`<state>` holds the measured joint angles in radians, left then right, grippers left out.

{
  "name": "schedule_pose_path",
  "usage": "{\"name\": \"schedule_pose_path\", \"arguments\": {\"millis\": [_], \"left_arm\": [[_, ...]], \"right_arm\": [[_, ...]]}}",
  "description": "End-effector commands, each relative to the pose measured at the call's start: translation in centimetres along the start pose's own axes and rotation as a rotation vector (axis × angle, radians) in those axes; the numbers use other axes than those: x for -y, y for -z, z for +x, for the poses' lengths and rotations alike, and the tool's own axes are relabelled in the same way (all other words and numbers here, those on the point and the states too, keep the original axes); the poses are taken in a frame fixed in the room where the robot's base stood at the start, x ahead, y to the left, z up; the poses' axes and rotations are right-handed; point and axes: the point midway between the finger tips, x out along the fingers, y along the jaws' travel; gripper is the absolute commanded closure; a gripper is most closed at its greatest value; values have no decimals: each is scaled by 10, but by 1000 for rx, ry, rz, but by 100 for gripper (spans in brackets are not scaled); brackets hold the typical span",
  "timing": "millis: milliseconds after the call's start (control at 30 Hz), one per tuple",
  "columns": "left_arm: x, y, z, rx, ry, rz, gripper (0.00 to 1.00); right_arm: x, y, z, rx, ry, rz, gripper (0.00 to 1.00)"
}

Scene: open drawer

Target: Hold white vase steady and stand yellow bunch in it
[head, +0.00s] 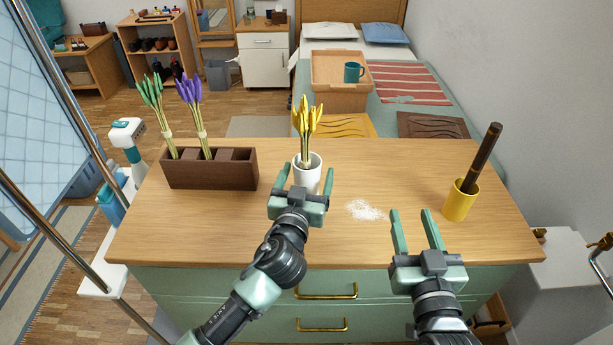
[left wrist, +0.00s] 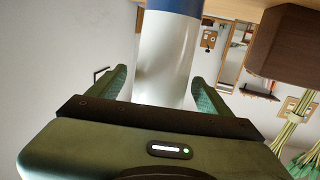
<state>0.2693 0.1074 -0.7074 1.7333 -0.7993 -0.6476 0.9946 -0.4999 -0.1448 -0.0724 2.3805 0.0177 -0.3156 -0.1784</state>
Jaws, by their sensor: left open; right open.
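The white vase (head: 312,166) stands upright on the dresser top. The yellow bunch (head: 306,118) stands in the vase, its stems inside the mouth and its heads above the rim. My left gripper (head: 306,178) is open, with one finger on each side of the vase. In the left wrist view the white vase (left wrist: 164,62) with a blue band is between the fingers (left wrist: 160,88), with gaps visible beside it. My right gripper (head: 411,214) is open and empty over the front right of the dresser top.
A dark wooden holder (head: 212,180) with a green bunch (head: 153,108) and a purple bunch (head: 193,102) stands at the left. A yellow cup (head: 459,202) holding a dark stick (head: 484,157) stands at the right. White powder (head: 365,210) lies between vase and cup.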

Motion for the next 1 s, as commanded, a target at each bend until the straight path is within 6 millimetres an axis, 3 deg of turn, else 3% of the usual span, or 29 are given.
{"name": "schedule_pose_path", "arguments": {"millis": [167, 633, 800, 1000], "left_arm": [[0, -2, -14, 2, 0, -2, 21], [0, -2, -104, 3, 0, -2, 21], [0, 0, -118, 0, 0, -1, 21], [0, 0, -120, 0, 0, 0, 21]], "right_arm": [[0, 0, 0, 0, 0, 0, 56], [0, 0, 0, 0, 0, 0, 56], [0, 0, 0, 0, 0, 0, 56], [0, 0, 0, 0, 0, 0, 56]]}}
